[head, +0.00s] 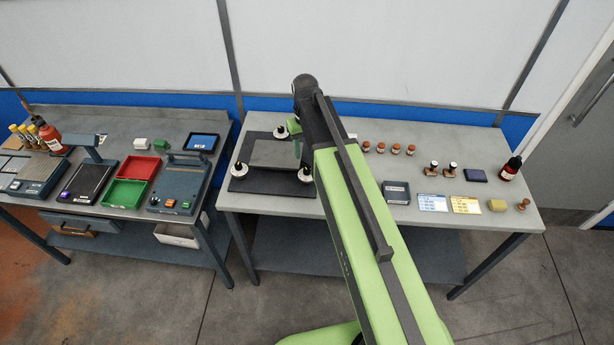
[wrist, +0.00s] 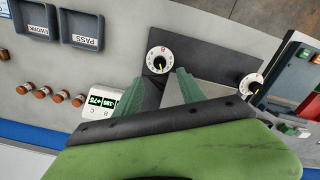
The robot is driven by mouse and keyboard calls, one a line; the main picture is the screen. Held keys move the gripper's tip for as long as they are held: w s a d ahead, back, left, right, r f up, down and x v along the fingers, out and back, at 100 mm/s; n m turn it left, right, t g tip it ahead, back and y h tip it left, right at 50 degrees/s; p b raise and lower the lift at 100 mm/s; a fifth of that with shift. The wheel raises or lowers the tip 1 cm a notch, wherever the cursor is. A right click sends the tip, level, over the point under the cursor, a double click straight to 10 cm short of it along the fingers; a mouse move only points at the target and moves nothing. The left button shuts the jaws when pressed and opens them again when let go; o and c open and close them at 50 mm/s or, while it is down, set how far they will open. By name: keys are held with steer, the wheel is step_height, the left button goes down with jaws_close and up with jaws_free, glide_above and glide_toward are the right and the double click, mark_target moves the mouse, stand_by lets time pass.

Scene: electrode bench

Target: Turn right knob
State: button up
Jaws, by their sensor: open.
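The right knob (head: 305,174) is a white dial with a dark centre at the right front corner of a dark plate (head: 262,185). In the wrist view, which is turned round, this knob (wrist: 159,59) appears just beyond the gap between my fingertips. My gripper (wrist: 157,84) is open and empty, with its two green fingers apart; I see no contact with the knob. The front left knob (head: 238,170) also shows in the wrist view (wrist: 251,84). A back knob (head: 281,133) stands near my wrist. My arm hides part of the plate's right side in the head view.
A small display (wrist: 102,102) lies beside the plate. PASS (wrist: 82,28) and REWORK (wrist: 36,20) trays lie close by. Several orange-brown capped pieces (head: 396,149) stand at the back. A red bottle (head: 511,168) stands at the right. A second bench (head: 90,120) is at the left.

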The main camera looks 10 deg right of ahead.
mark_target(307, 170)
step_height(307, 170, down, 10)
steer(key=b, duration=0.8)
steer(key=shift+r, duration=0.35)
jaws_close()
